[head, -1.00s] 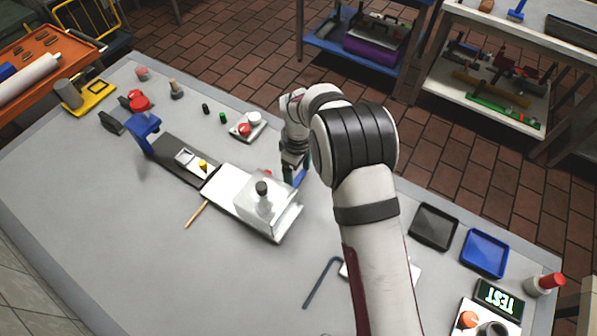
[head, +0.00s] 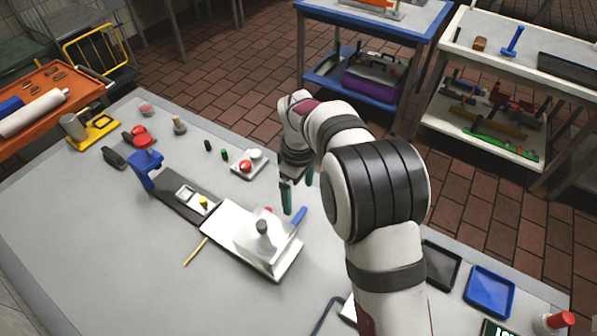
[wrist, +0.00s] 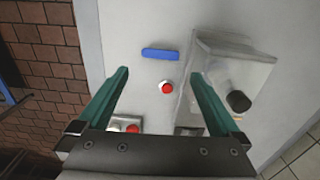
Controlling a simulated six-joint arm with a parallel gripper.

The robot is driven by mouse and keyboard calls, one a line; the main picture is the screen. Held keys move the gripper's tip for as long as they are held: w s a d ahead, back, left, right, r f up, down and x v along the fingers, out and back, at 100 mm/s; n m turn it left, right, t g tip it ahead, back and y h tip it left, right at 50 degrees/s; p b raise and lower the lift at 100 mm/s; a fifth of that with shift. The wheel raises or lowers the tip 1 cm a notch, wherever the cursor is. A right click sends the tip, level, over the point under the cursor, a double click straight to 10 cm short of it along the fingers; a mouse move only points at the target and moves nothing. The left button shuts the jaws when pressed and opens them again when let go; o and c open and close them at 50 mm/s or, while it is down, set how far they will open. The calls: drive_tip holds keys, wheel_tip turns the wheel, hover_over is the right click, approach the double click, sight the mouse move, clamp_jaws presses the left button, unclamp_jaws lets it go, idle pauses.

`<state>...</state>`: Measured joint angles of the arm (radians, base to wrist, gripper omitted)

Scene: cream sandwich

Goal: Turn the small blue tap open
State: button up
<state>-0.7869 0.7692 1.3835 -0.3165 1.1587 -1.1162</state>
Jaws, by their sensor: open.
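The small blue tap (head: 299,216) shows as a blue bar handle beside the right back side of the clear box on the bench. In the wrist view the blue tap (wrist: 160,54) lies nearly crosswise, ahead of the fingertips. My gripper (head: 298,194) is open and empty, with teal fingers above the bench, behind the tap in the head view. In the wrist view my gripper (wrist: 160,73) has its fingers spread wide, with nothing between them in contact. The tap's base is hidden under its handle.
A red button (wrist: 166,87) sits close to the tap. The clear box (head: 264,240) with a dark-topped piece stands on a white plate. A tray with red and white knobs (head: 247,163) is behind left. Blue (head: 489,290) and black trays lie right.

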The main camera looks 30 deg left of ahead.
wheel_tip(320, 180, up, 7)
drive_tip(key=shift+r, duration=0.2)
idle(0.3)
drive_tip(key=s+d+r+m, duration=0.2)
drive_tip(key=d+r+m, duration=0.15)
drive_tip(key=d, duration=0.35)
drive_tip(key=s+d+r+m+y, duration=0.1)
drive_tip(key=s+d+r+m, duration=0.1)
drive_tip(key=d+m, duration=0.45)
drive_tip(key=s+d+r+m, duration=0.2)
drive_tip(key=s+d+m, duration=0.1)
drive_tip(key=d, duration=0.6)
drive_tip(key=s+d+f+m, duration=0.1)
drive_tip(key=s+d+m, duration=0.3)
drive_tip(key=s, duration=0.3)
drive_tip(key=s+d+f+m, duration=0.2)
drive_tip(key=s+d+m, duration=0.2)
drive_tip(key=s+m, duration=0.2)
drive_tip(key=shift+s+m+y, duration=0.4)
drive_tip(key=shift+s, duration=0.2)
drive_tip(key=shift+d+f, duration=0.1)
drive_tip(key=shift+c, duration=0.3)
